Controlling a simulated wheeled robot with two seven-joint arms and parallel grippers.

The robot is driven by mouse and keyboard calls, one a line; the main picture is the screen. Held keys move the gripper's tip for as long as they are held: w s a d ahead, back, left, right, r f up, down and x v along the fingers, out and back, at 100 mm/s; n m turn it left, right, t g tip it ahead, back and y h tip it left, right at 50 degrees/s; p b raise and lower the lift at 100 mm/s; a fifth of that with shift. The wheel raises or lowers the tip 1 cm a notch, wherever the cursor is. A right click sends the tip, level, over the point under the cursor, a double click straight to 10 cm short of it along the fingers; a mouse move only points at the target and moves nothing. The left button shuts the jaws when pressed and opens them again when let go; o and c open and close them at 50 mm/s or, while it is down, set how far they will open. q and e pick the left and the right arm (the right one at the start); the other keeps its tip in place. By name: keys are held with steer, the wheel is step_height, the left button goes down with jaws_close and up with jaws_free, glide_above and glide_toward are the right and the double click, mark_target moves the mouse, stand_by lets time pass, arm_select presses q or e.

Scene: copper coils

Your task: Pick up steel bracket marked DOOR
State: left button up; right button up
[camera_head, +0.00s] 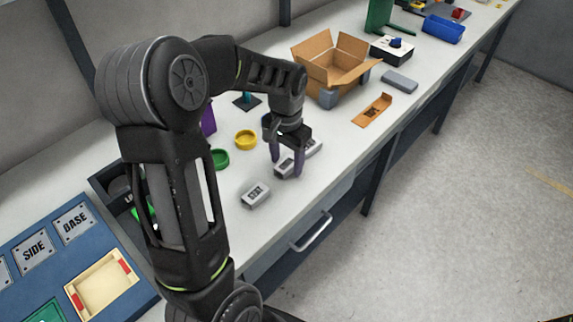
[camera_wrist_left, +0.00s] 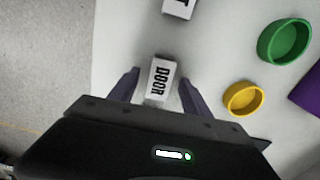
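The steel bracket marked DOOR (camera_wrist_left: 158,80) lies on the white bench top between the two fingers of my left gripper (camera_wrist_left: 160,85) in the left wrist view. A gap shows on each side of it, so the gripper is open around it. In the head view my left gripper (camera_head: 287,168) points down over the bracket (camera_head: 284,167), and its fingers partly hide it. Another grey bracket (camera_head: 256,194) with a dark label lies nearer on the bench; its label is too small to read surely. My right gripper is not in view.
A green ring-like dish (camera_head: 219,159) and a yellow one (camera_head: 246,140) stand left of the gripper. An open cardboard box (camera_head: 331,68) stands behind. A blue board with SIDE and BASE plates (camera_head: 75,223) is at lower left. The bench's front edge is close on the right.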

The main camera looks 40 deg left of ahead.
mark_target(287, 164)
arm_select(q)
jaws_close()
stand_by(0.4)
steer(key=shift+r, duration=0.15)
step_height(287, 164, up, 10)
steer(key=shift+b, duration=0.3)
stand_by(0.7)
